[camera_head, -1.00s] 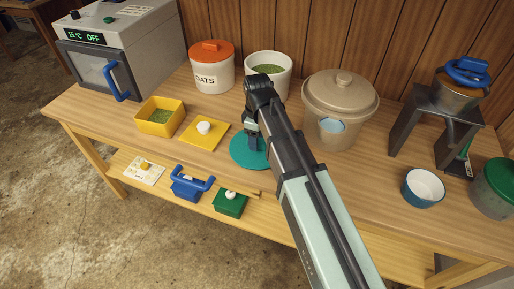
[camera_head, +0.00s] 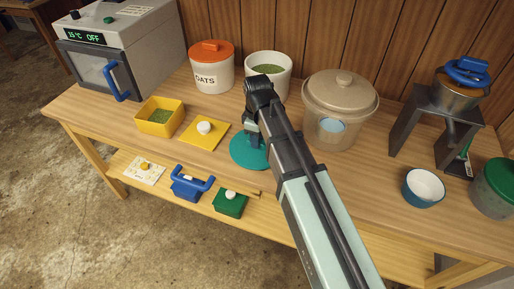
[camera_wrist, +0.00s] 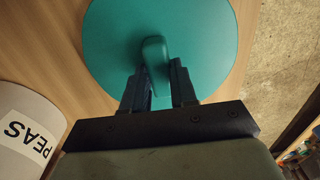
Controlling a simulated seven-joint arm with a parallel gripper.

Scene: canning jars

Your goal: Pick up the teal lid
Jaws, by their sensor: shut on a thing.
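The teal lid (camera_head: 247,152) is a flat round disc at the middle of the wooden table, partly hidden by my arm in the head view. In the wrist view the lid (camera_wrist: 205,35) fills the top centre, with an upright teal handle (camera_wrist: 155,60). My gripper (camera_wrist: 163,78) has its two dark fingers on either side of this handle and is shut on it. In the head view my gripper (camera_head: 253,140) is over the lid, its fingertips mostly hidden. I cannot tell whether the lid is clear of the table.
The yellow lid (camera_head: 203,134) with a white knob lies left of the teal lid. A white jar (camera_head: 282,83) with green contents stands behind, labelled PEAS in the wrist view (camera_wrist: 28,132). A beige lidded crock (camera_head: 352,97) stands to the right. The front table edge is close.

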